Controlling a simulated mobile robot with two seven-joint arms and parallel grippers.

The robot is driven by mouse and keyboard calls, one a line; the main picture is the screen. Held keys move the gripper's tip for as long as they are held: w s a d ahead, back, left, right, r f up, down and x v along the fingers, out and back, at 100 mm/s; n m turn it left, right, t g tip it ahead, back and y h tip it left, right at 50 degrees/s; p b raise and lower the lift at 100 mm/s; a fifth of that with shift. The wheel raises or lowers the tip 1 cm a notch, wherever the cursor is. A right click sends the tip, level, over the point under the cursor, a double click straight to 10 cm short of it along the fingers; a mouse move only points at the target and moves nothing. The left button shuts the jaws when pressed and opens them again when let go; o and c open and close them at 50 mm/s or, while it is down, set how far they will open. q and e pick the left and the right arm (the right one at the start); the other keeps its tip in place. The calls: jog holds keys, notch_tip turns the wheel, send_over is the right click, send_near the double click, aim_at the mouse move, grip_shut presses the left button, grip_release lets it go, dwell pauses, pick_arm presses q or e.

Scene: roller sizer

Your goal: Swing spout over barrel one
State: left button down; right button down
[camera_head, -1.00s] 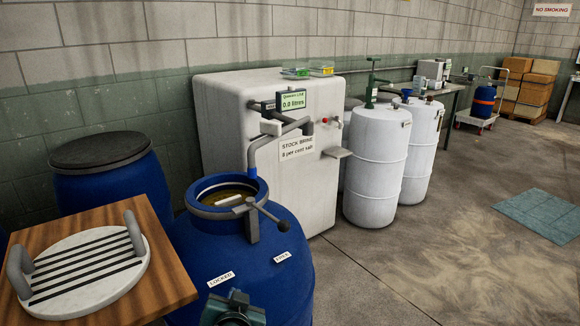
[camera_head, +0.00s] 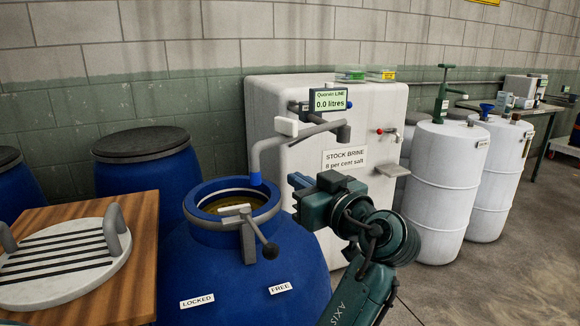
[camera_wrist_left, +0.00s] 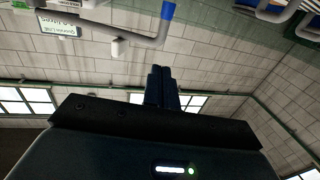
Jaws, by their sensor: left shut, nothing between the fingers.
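The grey spout (camera_head: 285,139) arches out from the white stock brine tank, with a white knob (camera_head: 287,126) on it and a blue tip (camera_head: 255,179). The tip hangs at the right side of the open blue barrel's rim (camera_head: 215,236); its exact depth is unclear. In the left wrist view the spout (camera_wrist_left: 90,23), blue tip (camera_wrist_left: 167,10) and white knob (camera_wrist_left: 118,46) show at the top. My left gripper (camera_head: 296,184) is shut and empty, right of the tip and below the spout, apart from both. Its fingers (camera_wrist_left: 162,76) are together. My right gripper is not in view.
A black-ended lever (camera_head: 262,238) sits on the barrel front between "LOCKED" and "FREE" labels. A wooden table (camera_head: 140,225) with a round lid (camera_head: 62,268) stands left. White drums (camera_head: 443,190) stand right. The display (camera_head: 328,100) reads 0.0 litres.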

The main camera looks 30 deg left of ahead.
aim_at(256, 155)
pick_arm(q)
jog(key=p+x, duration=0.1)
jog(key=x, duration=1.2)
jog(key=shift+a, duration=0.2)
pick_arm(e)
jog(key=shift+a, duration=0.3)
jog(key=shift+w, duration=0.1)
